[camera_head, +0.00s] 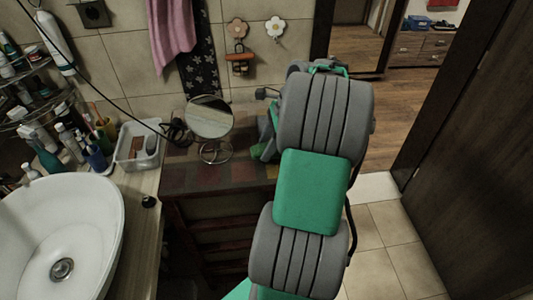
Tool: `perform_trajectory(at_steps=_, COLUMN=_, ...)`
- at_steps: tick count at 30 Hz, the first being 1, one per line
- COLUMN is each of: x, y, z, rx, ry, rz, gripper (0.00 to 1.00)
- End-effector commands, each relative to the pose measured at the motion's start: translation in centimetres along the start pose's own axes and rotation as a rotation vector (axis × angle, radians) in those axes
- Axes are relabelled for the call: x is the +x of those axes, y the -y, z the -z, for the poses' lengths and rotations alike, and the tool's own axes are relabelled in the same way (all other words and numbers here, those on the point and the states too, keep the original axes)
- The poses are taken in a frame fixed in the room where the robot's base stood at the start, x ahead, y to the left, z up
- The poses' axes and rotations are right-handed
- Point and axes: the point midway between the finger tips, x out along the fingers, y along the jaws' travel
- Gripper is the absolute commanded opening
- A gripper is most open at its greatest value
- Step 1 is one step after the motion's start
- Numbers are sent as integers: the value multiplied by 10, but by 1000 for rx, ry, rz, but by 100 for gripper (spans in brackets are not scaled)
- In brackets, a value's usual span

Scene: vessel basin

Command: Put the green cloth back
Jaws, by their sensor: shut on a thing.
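My grey and green arm rises through the middle of the picture and bends over at its far end. Its links hide my gripper, so I cannot see the fingers or what is between them. A small grey-green piece (268,140) shows at the left edge of the arm, above the brown tiled top. I cannot tell whether it is part of the green cloth or of my arm. No other piece that could be the green cloth is visible.
A round mirror (210,117) stands on the brown tiled top (190,178). To its left are a white bin (138,145), several bottles and a white basin (62,235). A pink towel (174,40) hangs on the wall. Tiled floor (385,245) is clear at right, beside a dark door (470,150).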

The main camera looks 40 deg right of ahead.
Motion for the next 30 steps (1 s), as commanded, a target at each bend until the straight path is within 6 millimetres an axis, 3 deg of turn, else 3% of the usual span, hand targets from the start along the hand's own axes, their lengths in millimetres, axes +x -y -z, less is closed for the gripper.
perform_trajectory(at_steps=3, x=19, y=-2, z=8, rx=3, ry=1, rz=-3, gripper=16)
perform_trajectory(at_steps=14, x=23, y=-2, z=10, rx=3, ry=1, rz=-1, gripper=16)
perform_trajectory(at_steps=15, x=23, y=-1, z=10, rx=3, ry=0, rz=-1, gripper=51)
perform_trajectory(at_steps=22, x=23, y=-2, z=10, rx=2, ry=1, rz=-1, gripper=69)
perform_trajectory(at_steps=30, x=22, y=-2, z=10, rx=1, ry=0, rz=-1, gripper=70)
